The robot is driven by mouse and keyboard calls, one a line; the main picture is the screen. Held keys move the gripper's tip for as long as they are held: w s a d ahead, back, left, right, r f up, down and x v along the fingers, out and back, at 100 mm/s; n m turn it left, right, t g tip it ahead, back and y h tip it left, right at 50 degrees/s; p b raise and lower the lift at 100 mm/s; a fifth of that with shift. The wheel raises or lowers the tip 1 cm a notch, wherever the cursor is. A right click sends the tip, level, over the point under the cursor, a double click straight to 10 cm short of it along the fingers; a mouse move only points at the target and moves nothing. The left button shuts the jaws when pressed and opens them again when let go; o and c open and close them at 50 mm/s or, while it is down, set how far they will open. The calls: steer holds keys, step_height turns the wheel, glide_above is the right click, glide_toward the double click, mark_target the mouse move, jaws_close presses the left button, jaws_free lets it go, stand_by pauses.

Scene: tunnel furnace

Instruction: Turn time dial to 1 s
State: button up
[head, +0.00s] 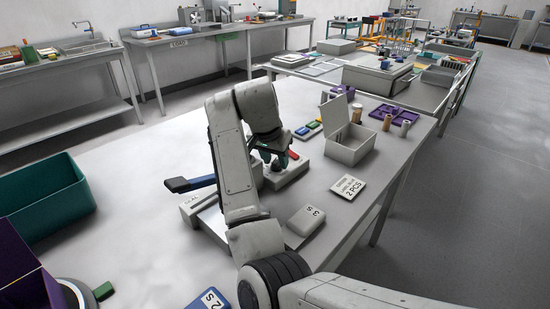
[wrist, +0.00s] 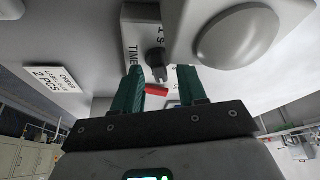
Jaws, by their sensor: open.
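The time dial (wrist: 156,62) is a small dark knob on a pale grey panel (wrist: 134,24) in the wrist view. The word TIME is printed beside it and a "1 s" mark shows above it. I cannot tell exactly where its pointer is turned. My gripper (wrist: 160,76) is open, with its two teal fingers apart and the dial showing between their tips. I cannot tell whether either finger touches it. In the head view my gripper (head: 279,163) is over a low grey device (head: 291,172), and the dial is hidden there.
A open grey box (head: 350,150) and an order sign (head: 349,187) stand to the right. A "3 S" block (head: 306,220) lies nearer. A grey domed part (wrist: 237,42) is close on the wrist view's right. A green bin (head: 45,200) is far left.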

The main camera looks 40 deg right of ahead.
jaws_close()
stand_by(0.3)
